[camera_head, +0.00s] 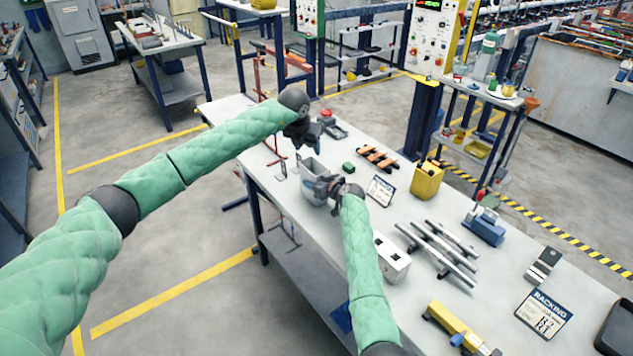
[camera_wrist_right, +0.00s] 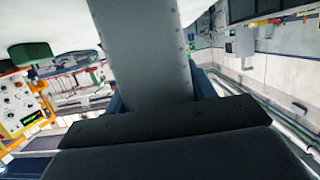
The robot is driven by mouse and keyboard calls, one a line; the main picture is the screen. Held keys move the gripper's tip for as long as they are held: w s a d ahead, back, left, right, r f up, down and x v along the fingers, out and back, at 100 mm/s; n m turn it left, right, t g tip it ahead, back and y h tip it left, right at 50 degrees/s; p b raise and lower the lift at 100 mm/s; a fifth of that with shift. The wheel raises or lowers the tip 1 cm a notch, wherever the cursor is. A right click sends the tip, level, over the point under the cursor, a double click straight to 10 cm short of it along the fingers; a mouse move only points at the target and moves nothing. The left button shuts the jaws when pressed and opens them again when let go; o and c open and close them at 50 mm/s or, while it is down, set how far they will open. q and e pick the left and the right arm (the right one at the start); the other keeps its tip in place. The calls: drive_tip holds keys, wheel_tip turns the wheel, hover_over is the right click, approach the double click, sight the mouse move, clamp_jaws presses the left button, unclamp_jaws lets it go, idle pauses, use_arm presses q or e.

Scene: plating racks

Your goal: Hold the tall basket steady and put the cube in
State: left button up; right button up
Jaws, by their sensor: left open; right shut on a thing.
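The tall grey basket (camera_head: 313,196) stands on the table near its left edge. My right gripper (camera_head: 323,186) is at the basket's near right side, shut on its wall. In the right wrist view the grey basket wall (camera_wrist_right: 145,55) runs up from between the dark fingers (camera_wrist_right: 155,125). A small dark green cube (camera_head: 348,168) lies on the table just right of the basket. A green shape at the upper left of the right wrist view (camera_wrist_right: 28,53) looks like the cube. My left gripper (camera_head: 297,143) is open and empty above the table, just behind the basket.
Orange-and-black pieces (camera_head: 378,157), a small sign (camera_head: 381,190) and a yellow container (camera_head: 428,180) lie right of the cube. A white box with holes (camera_head: 393,260) and metal rods (camera_head: 440,250) are nearer. A red-grey item (camera_head: 333,127) is behind.

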drive_tip(key=o, duration=1.2)
drive_tip(key=shift+c, duration=0.2)
